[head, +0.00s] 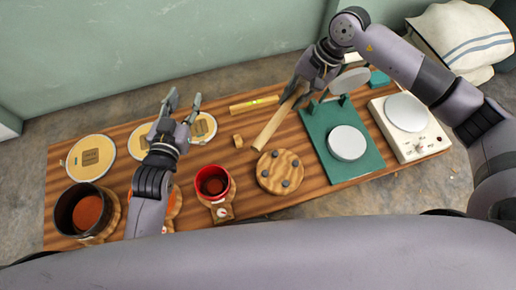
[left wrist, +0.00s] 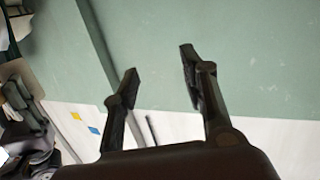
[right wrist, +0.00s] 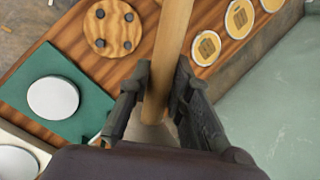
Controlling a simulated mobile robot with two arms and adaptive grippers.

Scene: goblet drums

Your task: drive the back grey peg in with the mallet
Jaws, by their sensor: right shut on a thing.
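The round wooden disc (head: 280,188) lies on the table right of centre, with several grey pegs in it. The back grey peg (head: 274,154) is at its far edge; how far each peg stands out is hard to tell. My right gripper (head: 297,88) is shut on a pale wooden bar, apparently the mallet (head: 272,127), behind the disc. The bar slants toward the front left, its free end beyond the disc's back left edge. In the right wrist view the mallet (right wrist: 172,45) runs out past the top edge. My left gripper (head: 181,103) is open and empty above the cream discs.
A yellow level (head: 254,104) and a small wooden block (head: 238,141) lie near the mallet. A green board (head: 316,127) with a white round plate and a white scale (head: 409,143) are to the right. A red pot (head: 230,190) and a dark pot (head: 65,211) stand left.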

